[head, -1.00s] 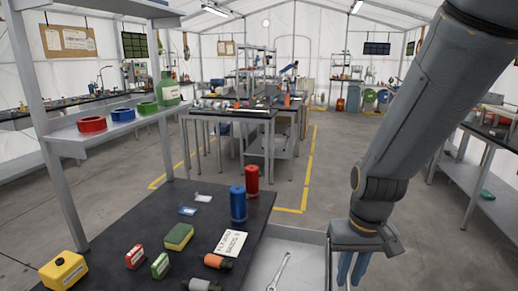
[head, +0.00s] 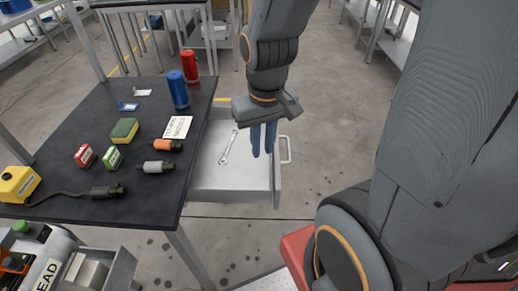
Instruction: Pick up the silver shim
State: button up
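A small flat silver-white piece (head: 142,92), which looks like the silver shim, lies at the far left part of the dark tabletop (head: 75,150). A similar small blue piece (head: 128,106) lies just in front of it. My gripper (head: 263,153) points down over the open drawer at the table's right side, well to the right of the silver piece. Its two blue fingers stand apart with nothing visible between them.
A wrench (head: 228,147) lies in the open drawer (head: 235,182). Blue (head: 178,90) and red (head: 190,66) cylinders stand to the right of the silver piece. A sponge (head: 125,130), a label card (head: 177,127), connectors and small boxes lie nearer.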

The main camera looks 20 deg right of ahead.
aim_at(137, 93)
jog(key=u, duration=1.65)
jog(key=k, duration=0.7)
jog(key=z, duration=2.4)
jog(key=i, duration=2.8)
